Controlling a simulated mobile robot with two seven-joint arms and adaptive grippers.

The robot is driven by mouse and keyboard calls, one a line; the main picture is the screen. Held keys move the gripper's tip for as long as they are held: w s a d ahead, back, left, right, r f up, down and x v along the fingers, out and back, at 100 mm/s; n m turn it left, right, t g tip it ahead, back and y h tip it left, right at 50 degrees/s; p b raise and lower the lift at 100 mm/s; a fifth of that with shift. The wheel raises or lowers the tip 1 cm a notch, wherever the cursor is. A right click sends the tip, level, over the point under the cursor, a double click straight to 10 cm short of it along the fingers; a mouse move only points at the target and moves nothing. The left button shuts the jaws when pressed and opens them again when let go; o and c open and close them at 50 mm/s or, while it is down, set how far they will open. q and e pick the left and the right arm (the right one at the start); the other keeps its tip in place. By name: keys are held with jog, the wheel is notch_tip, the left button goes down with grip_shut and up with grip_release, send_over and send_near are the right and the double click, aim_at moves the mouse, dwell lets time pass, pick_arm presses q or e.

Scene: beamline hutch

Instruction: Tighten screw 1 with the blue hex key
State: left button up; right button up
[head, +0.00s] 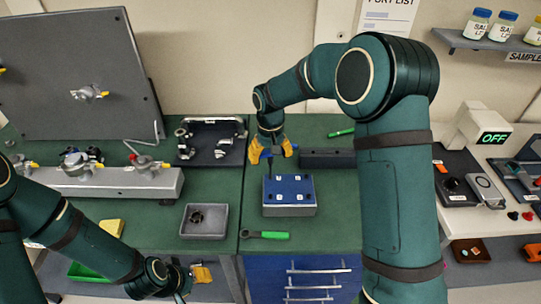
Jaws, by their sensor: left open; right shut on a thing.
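A grey block with a blue top (289,207) sits on the green bench near the middle of the head view, with several small white-marked screw spots on the top. My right gripper (271,156), with yellow fingers, is just above the block's back left edge. My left gripper (188,279) is low at the bottom left, off the bench front, open and apparently empty.
A green-handled tool (266,235) lies in front of the block. A grey tray (203,228) with dark small parts stands to its left. A dark bar (327,158) and another green-handled item (341,133) lie behind it. A long metal rail (105,182) stands at the left.

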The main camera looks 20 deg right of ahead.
jog(key=shift+m, duration=0.8)
jog(key=m, duration=0.4)
jog(key=m, duration=0.4)
jog(key=shift+f+p, duration=0.1)
jog(key=shift+p, duration=0.25)
